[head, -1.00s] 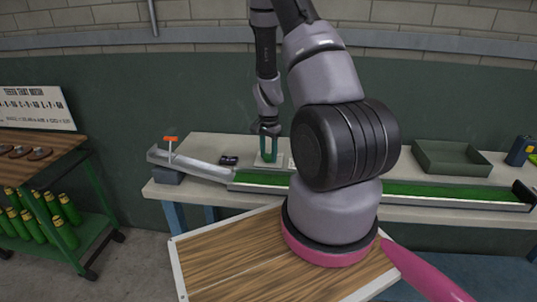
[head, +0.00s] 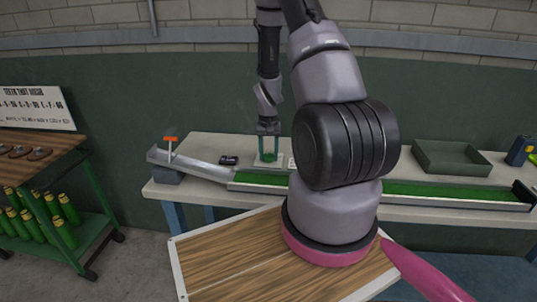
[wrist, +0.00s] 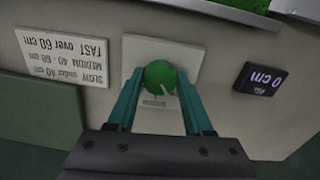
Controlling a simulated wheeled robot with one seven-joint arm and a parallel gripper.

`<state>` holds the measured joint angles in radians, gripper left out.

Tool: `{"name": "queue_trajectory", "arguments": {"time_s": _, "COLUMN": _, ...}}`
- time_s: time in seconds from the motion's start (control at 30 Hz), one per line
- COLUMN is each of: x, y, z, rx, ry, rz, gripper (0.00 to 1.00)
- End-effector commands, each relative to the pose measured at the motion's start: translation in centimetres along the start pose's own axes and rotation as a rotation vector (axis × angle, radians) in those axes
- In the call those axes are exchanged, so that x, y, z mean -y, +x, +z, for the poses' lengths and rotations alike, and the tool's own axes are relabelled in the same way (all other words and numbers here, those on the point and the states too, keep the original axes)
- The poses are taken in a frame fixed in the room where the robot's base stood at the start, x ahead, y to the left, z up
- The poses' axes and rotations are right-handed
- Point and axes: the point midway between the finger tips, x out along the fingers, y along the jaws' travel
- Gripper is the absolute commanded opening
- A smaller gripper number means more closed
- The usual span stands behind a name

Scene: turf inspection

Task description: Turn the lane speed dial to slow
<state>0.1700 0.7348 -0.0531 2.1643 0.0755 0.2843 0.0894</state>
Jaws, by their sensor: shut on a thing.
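The lane speed dial (wrist: 159,75) is a round green knob with a pale pointer mark, set on a light square plate (wrist: 150,48). In the wrist view my gripper (wrist: 160,82) has its two teal fingers closed on either side of the knob, touching it. The pointer runs toward the lower right of the knob in that view. The plate's lettering is partly hidden and too small to read. In the head view my gripper (head: 268,150) reaches straight down onto the dial on the bench, left of my large arm joint.
A card (wrist: 66,60) lists SLOW, MEDIUM and FAST distances, upside down in the wrist view. A black display (wrist: 263,79) reads 0 cm. The green turf lane (head: 440,190) with a metal ramp (head: 196,168) runs along the bench front. A green tray (head: 450,158) stands at right.

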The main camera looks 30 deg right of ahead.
Motion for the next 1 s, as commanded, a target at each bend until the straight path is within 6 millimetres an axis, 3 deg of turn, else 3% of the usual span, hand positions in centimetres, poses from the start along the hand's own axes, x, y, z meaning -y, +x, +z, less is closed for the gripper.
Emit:
{"name": "queue_trajectory", "arguments": {"time_s": 0.3, "x": -0.01, "y": -0.04, "z": -0.06, "rx": -0.002, "ry": -0.131, "rz": -0.001, "gripper": 0.00}}
{"name": "queue_trajectory", "arguments": {"time_s": 0.87, "x": -0.02, "y": -0.05, "z": -0.07, "rx": -0.002, "ry": -0.160, "rz": 0.000, "gripper": 0.00}}
{"name": "queue_trajectory", "arguments": {"time_s": 0.9, "x": -0.02, "y": -0.05, "z": -0.07, "rx": -0.002, "ry": -0.160, "rz": 0.000, "gripper": 0.66}}
{"name": "queue_trajectory", "arguments": {"time_s": 0.93, "x": -0.02, "y": -0.04, "z": -0.06, "rx": -0.002, "ry": -0.160, "rz": 0.000, "gripper": 0.78}}
{"name": "queue_trajectory", "arguments": {"time_s": 1.0, "x": -0.02, "y": -0.04, "z": -0.05, "rx": -0.001, "ry": -0.160, "rz": 0.000, "gripper": 0.81}}
